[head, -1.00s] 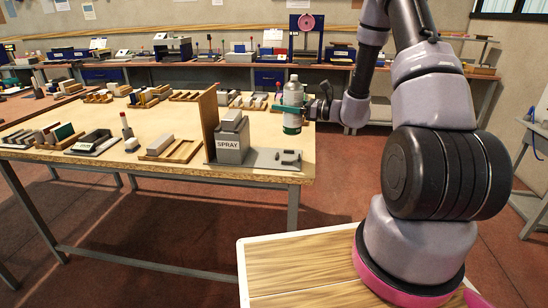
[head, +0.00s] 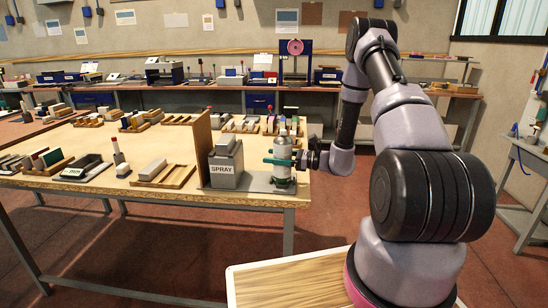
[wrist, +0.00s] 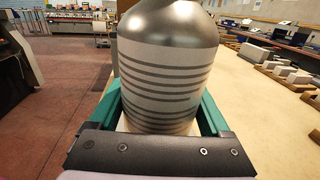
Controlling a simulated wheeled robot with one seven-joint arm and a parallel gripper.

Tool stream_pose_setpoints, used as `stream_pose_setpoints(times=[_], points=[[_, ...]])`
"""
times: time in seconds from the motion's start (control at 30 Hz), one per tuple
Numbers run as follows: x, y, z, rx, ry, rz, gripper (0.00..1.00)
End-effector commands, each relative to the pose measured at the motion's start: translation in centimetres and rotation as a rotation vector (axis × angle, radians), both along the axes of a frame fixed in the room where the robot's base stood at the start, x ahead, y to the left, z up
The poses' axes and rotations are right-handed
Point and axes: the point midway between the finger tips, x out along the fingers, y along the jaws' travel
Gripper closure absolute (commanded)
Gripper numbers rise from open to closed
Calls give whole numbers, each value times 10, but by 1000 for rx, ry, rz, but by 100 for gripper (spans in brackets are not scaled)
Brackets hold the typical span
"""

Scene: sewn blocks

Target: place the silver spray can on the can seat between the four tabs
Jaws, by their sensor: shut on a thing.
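The silver spray can (head: 282,146) stands upright in my gripper (head: 280,162), whose green fingers are shut around its body. In the wrist view the can (wrist: 165,80) fills the middle, with grey stripes on its side and a green finger on either side of it. The can is over the right part of the grey base plate (head: 258,187), which is beside the box marked SPRAY (head: 225,168). The can's bottom is at or just above the plate; I cannot tell whether it touches.
A tall brown board (head: 202,148) stands left of the SPRAY box. A wooden tray with blocks (head: 163,176) lies farther left on the workbench (head: 130,136). More trays stand behind. The bench's right edge is close to the can.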

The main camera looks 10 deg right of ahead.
Motion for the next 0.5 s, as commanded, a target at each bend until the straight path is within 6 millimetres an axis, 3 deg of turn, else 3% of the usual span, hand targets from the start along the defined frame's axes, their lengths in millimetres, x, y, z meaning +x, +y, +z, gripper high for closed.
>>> stream_pose_setpoints(times=[0.33,0.37,0.4,0.5], points=[[0,0,-3,0,-1,0,100],[0,0,-3,0,-1,0,7],[0,0,-2,0,-1,0,0],[0,0,-2,0,-1,0,0]])
